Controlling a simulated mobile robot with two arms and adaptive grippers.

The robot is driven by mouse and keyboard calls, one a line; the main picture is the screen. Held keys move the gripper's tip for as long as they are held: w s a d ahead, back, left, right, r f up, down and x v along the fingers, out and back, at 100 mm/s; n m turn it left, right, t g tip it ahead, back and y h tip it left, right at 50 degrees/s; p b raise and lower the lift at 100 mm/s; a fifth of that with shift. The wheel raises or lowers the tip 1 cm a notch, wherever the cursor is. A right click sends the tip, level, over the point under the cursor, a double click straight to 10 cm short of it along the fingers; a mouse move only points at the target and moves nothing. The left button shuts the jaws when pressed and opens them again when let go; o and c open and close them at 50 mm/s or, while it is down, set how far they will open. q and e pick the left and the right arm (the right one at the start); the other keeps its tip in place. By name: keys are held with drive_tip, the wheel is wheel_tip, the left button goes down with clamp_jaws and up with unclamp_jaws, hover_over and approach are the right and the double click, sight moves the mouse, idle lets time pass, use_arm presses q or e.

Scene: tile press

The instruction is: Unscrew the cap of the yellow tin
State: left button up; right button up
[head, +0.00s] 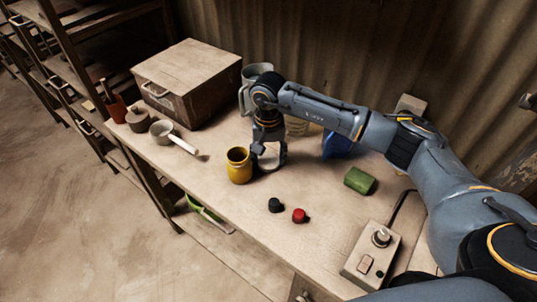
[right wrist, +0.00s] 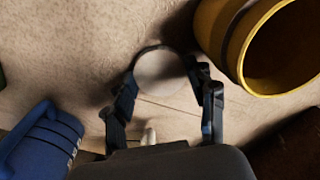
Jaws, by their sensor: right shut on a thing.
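The yellow tin (head: 239,167) stands upright on the workbench with its round mouth open and no cap on it. It also shows at the upper right of the right wrist view (right wrist: 235,45). My right gripper (head: 269,154) is just right of the tin and apart from it. It is shut on a pale round disc with a dark rim, which looks like the cap (right wrist: 162,72). The disc sits between the fingers, over or on the bench top; I cannot tell whether it touches the bench. My left gripper is not in view.
On the workbench (head: 235,215) are a black knob (head: 275,205), a red knob (head: 299,215), a green block (head: 360,181) and a switch box (head: 371,257). A lidded box (head: 187,82), a saucepan (head: 162,131), a grey pitcher (head: 257,72) and a blue container (right wrist: 45,140) stand around.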

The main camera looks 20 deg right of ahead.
drive_tip(key=shift+f+b, duration=0.2)
drive_tip(key=shift+b, duration=0.1)
drive_tip(key=o, duration=1)
drive_tip(key=shift+r, duration=0.1)
